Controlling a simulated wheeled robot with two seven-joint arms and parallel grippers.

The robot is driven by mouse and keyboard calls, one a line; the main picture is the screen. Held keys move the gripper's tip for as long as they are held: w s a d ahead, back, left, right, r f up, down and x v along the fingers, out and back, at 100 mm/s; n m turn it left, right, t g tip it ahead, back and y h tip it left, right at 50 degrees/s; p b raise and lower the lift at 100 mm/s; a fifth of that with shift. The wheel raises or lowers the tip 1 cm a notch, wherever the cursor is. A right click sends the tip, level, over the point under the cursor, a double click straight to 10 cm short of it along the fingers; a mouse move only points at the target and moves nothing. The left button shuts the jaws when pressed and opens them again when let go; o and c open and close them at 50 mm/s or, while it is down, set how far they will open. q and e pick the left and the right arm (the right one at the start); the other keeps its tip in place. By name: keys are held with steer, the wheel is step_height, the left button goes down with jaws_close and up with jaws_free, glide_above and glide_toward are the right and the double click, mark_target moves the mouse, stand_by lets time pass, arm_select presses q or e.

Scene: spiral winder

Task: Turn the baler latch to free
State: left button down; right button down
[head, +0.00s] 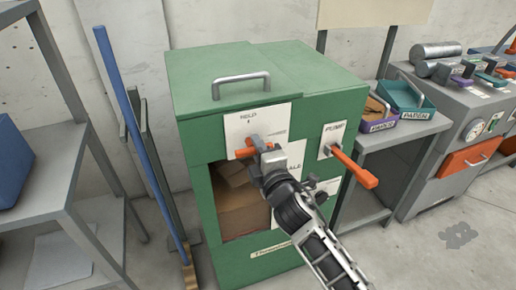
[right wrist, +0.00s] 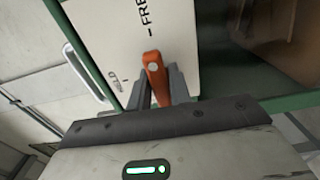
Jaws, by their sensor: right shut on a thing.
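The green baler (head: 197,160) stands in the middle of the head view. Its white latch plate (head: 268,119) is on the upper front, with HELD at the top. The orange latch (head: 242,152) sits on this plate. My right gripper (head: 259,151) is shut on the latch. In the right wrist view the orange latch (right wrist: 154,75) is between the fingers (right wrist: 161,90), and HELD and FREE are printed on the plate (right wrist: 105,35). The gripper hides part of the latch, so I cannot tell its exact angle to the marks. My left gripper is not in view.
An orange pump lever (head: 355,168) sticks out from the baler just right of my arm. A grey handle (head: 241,84) is on top. Cardboard shows in the front opening (head: 240,200). A blue pole (head: 140,140) leans at left; a side table (head: 385,141) holds trays.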

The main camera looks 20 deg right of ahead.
steer(key=c, duration=1.4)
jaws_free()
steer(key=shift+o, duration=0.2)
steer(key=shift+s, duration=0.1)
steer(key=s+b, duration=0.1)
steer(key=s, duration=1.4)
steer(key=shift+s+d+b, duration=0.25)
steer(key=shift+s+b, duration=0.15)
steer(key=s+a+f+m+g+y, duration=0.1)
steer(key=s+f+m+g, duration=0.2)
steer(key=f+m, duration=0.5)
steer(key=s+a+f+m+g+y, duration=0.2)
steer(key=s+f+m+g, duration=0.2)
steer(key=f+m, duration=0.3)
steer(key=shift+s+a+f+m+p, duration=0.15)
steer(key=shift+s+f+m+p, duration=0.25)
steer(key=shift+s+f, duration=0.2)
